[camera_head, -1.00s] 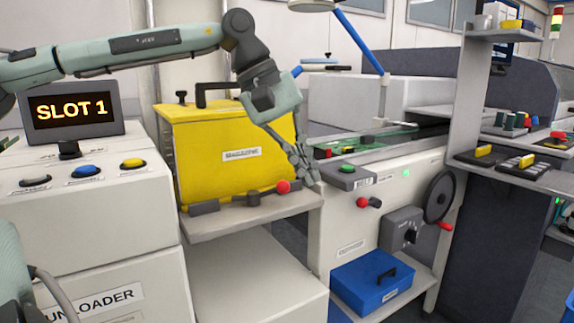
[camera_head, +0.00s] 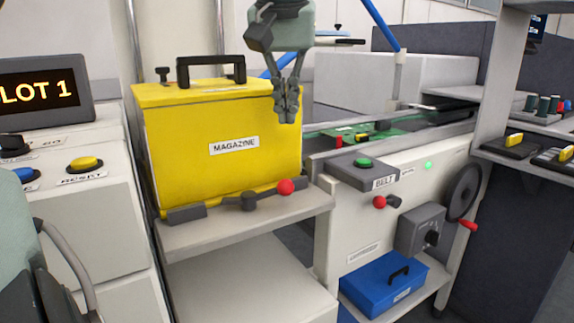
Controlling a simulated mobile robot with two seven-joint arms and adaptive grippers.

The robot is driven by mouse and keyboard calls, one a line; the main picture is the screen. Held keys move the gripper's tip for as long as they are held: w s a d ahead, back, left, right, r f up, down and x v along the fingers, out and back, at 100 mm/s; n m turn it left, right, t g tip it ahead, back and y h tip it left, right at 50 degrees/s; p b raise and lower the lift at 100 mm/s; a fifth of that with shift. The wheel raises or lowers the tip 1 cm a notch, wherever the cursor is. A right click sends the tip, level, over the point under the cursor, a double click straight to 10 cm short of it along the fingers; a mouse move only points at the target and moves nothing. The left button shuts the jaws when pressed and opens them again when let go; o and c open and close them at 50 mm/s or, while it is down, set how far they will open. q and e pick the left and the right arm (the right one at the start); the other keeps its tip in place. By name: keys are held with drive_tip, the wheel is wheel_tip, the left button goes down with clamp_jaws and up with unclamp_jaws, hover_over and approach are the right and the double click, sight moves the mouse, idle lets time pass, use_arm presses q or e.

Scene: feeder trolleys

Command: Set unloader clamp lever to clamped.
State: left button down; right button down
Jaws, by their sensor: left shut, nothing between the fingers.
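The unloader clamp lever (camera_head: 266,195) is a dark bar with a red ball knob (camera_head: 285,187). It sits on the front of the shelf below the yellow magazine (camera_head: 220,165). Its knob end points right from a dark pivot, roughly along the shelf edge. My left gripper (camera_head: 287,112) hangs fingers down in front of the magazine's upper right corner. It is shut and empty, above the red knob in the picture and apart from it. My right gripper is not in view.
The shelf (camera_head: 240,228) carries the magazine. A belt unit with a green button (camera_head: 363,162), another red knob (camera_head: 380,202) and a handwheel (camera_head: 464,192) stands to the right. A blue box (camera_head: 380,284) sits below. A slot display (camera_head: 40,92) is at left.

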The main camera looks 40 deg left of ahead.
sight(289, 157)
use_arm(q)
drive_tip(key=shift+f, duration=0.1)
